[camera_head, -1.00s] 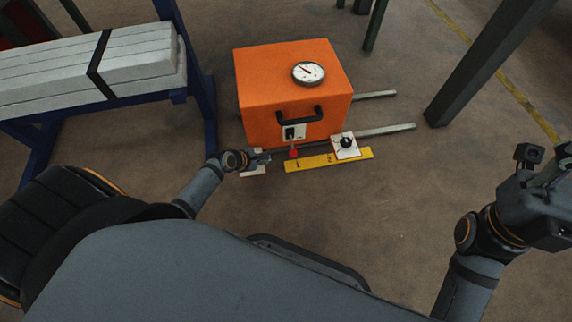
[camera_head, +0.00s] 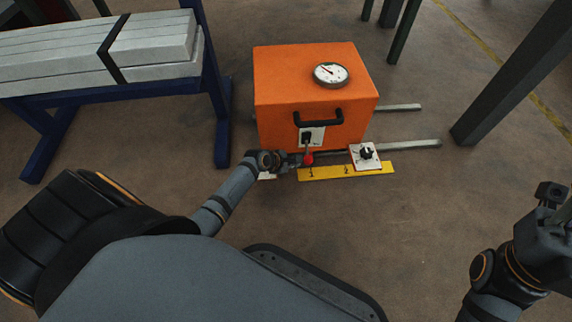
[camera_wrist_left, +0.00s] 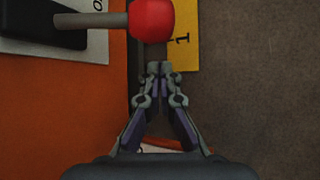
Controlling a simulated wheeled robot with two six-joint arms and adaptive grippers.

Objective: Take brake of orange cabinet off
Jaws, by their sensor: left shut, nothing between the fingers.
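The orange cabinet (camera_head: 285,100) stands on the floor, with a round gauge on top and a black handle on its front. The brake lever shows below the handle, with a red knob (camera_head: 308,158) at its end. In the left wrist view the red knob (camera_wrist_left: 152,18) sits on a grey rod (camera_wrist_left: 100,21) coming from a black base. My left gripper (camera_head: 297,160) is just left of the knob. Its fingertips (camera_wrist_left: 160,68) are together and empty, a little short of the knob. My right gripper (camera_head: 556,205) is far from the cabinet at the right edge; its fingers are unclear.
A yellow ruler strip (camera_head: 325,174) lies in front of the cabinet, with a white plate and black dial (camera_head: 367,153) at its right. Metal rails (camera_head: 410,144) run right from the cabinet. A blue rack (camera_head: 222,120) with grey beams stands left. Floor at front right is clear.

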